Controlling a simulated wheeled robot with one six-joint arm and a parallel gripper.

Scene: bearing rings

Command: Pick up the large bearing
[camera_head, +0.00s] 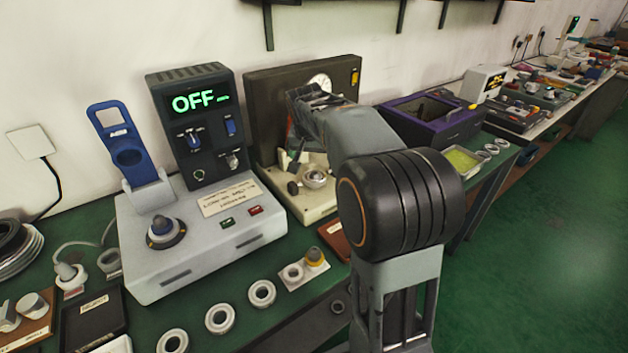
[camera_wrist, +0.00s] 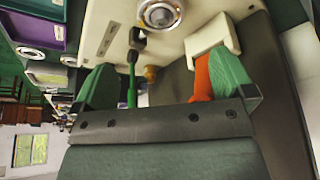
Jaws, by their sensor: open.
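Several metal bearing rings are in view, and I cannot tell for sure which is the large bearing. One ring (camera_head: 314,178) sits on the beige base of the gauge machine (camera_head: 318,207); a ring in the wrist view (camera_wrist: 160,13), at the top edge, looks like the same one. Loose rings lie on the green table front, including one (camera_head: 262,293), a second (camera_head: 219,318) and a third (camera_head: 172,341). My gripper (camera_wrist: 166,78) is open with green fingertips apart and no ring between them. It is over the gauge machine; my arm partly hides it in the head view.
A grey control box (camera_head: 190,255) with an "OFF" display stands left of the gauge machine. A purple bin (camera_head: 432,120) stands to the right, with more rings (camera_head: 490,149) beside it. In the wrist view, a green-handled lever (camera_wrist: 131,80) and an orange part (camera_wrist: 203,80) show near the fingers.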

